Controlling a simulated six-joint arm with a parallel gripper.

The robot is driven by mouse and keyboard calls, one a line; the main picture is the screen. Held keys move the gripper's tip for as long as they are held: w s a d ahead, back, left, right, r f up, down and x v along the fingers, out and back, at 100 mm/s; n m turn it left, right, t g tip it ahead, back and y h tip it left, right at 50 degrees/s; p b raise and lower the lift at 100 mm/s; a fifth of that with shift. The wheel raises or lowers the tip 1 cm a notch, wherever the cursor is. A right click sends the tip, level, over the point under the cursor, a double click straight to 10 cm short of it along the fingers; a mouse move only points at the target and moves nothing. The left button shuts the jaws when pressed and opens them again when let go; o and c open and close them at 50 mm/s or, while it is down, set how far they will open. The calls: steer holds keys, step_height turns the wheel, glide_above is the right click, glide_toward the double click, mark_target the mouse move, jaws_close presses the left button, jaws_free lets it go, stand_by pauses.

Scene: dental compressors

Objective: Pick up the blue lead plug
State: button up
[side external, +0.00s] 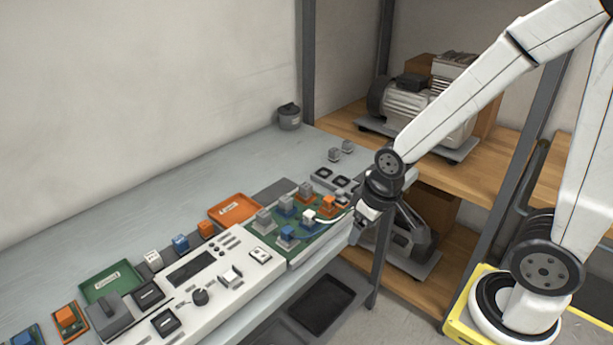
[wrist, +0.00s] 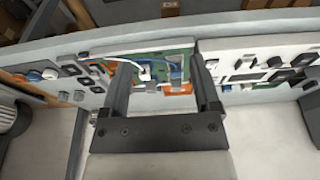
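A blue lead plug (side external: 288,233) sits at the near edge of the green circuit board (side external: 268,248), with a blue lead running from it to the right. In the wrist view a blue piece (wrist: 176,71), probably this plug, shows on the board between my fingers, nearer the right one. A white plug (side external: 309,216) with a pale lead is beside it; it also shows in the wrist view (wrist: 145,74). My gripper (side external: 361,232) is off the board's right end, apart from the plug. In the wrist view my gripper (wrist: 162,72) has its fingers wide apart with nothing held.
Grey, blue and orange blocks stand close around the plug on the board. A white control panel (side external: 232,240) adjoins it on the left. An orange tray (side external: 233,209) and a green tray (side external: 112,281) lie behind. The bench's back strip (side external: 240,170) is mostly clear.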

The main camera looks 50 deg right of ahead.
steer(key=shift+w, duration=0.1)
steer(key=m+g, duration=0.2)
steer(key=m, duration=1.5)
glide_above(285, 229)
steer(key=s, duration=0.1)
step_height(285, 229, down, 4)
steer(key=shift+d+r, duration=0.1)
steer(key=shift+r, duration=0.05)
steer(key=shift+w+f+m+g, duration=0.25)
steer(key=shift+w+m+g, duration=0.05)
steer(key=shift+w+m, duration=0.25)
steer(key=shift+f, duration=0.1)
steer(key=shift+f, duration=1.25)
